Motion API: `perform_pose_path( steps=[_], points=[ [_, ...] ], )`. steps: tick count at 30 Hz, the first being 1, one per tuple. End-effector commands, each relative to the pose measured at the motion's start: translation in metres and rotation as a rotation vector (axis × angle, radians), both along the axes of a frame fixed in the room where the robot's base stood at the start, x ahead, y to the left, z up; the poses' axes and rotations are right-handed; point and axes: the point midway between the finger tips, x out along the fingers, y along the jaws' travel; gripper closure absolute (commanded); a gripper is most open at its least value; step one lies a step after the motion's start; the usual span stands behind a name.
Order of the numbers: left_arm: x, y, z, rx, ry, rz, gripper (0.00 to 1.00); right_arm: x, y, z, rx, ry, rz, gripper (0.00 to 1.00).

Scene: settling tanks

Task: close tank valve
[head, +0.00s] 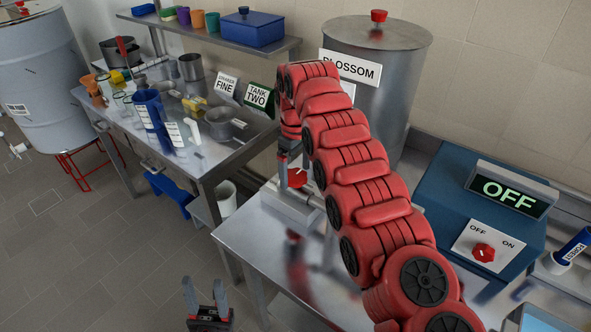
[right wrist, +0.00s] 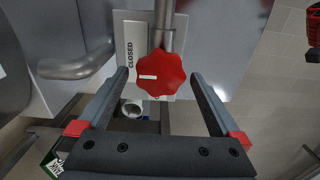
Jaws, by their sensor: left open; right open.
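The tank (head: 405,60) is a grey metal cylinder labelled BLOSSOM, with a red knob on its lid. Its red valve knob (head: 297,178) shows low in front, partly hidden by my right gripper. In the right wrist view the lobed red valve knob (right wrist: 168,68) has a white mark pointing left. A plate beside it reads CLOSED (right wrist: 129,60); the rest of the plate is partly hidden. My right gripper (right wrist: 160,75) is open, its fingers on either side of the knob with gaps visible. My left gripper (head: 204,286) is open and empty, low over the floor.
A blue control box (head: 435,190) with an OFF display stands on the right. A steel table (head: 235,150) with pots, cups and signs reading FINE and TANK TWO is at the left. A shelf (head: 215,38) holds a blue box and cups. Floor at the lower left is clear.

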Motion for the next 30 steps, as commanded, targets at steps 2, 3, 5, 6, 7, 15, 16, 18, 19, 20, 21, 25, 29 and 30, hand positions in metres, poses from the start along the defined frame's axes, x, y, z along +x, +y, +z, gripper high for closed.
perform_pose_path(
  steps=[2,3,5,6,7,15,16,18,19,20,21,25,29,30],
  points=[
    [0.0,0.0,0.008,0.0,0.0,0.0,0.5,0.0,0.0,0.009,0.0,0.0,0.0,0.0],
    [0.0,0.0,0.012,0.0,0.0,0.0,0.5,0.0,0.0,0.014,0.0,0.0,0.0,0.0],
    [0.0,0.0,0.02,0.0,0.0,0.0,0.5,-0.001,0.001,0.023,-0.001,0.001,0.001,0.0],
    [0.0,0.0,0.026,0.0,0.0,0.0,0.5,-0.001,0.001,0.03,0.0,0.001,0.001,0.0],
    [0.0,0.0,0.031,0.0,0.0,0.0,0.5,-0.001,0.001,0.037,0.0,0.001,0.0,0.0],
    [0.0,0.0,0.085,0.0,0.0,0.0,0.5,0.0,0.0,0.09,0.0,0.0,0.0,0.0],
    [0.0,0.0,0.091,0.0,0.0,0.0,0.5,0.0,0.0,0.096,-0.001,-0.001,0.0,0.0],
    [0.0,0.0,0.106,0.0,0.0,0.0,0.5,0.0,0.0,0.111,0.0,0.0,0.0,0.0],
    [0.0,0.0,0.112,0.0,0.0,0.0,0.5,0.0,0.0,0.117,0.0,0.0,0.0,0.0],
    [0.0,0.0,0.118,0.0,0.0,0.0,0.5,0.0,0.0,0.123,-0.001,0.001,0.0,0.0],
    [0.0,0.0,0.126,0.0,0.0,0.0,0.5,0.0,0.0,0.131,0.0,0.0,0.0,0.0],
    [0.0,0.0,0.15,0.0,0.0,0.0,0.5,0.0,0.0,0.156,0.0,0.0,-0.001,0.0],
    [0.0,0.0,0.164,0.0,0.0,0.0,0.5,0.0,0.0,0.169,0.0,0.0,0.0,0.0],
    [0.0,0.0,0.167,0.0,0.0,0.0,0.5,0.0,0.0,0.171,0.0,0.0,0.0,0.0]
  ],
)
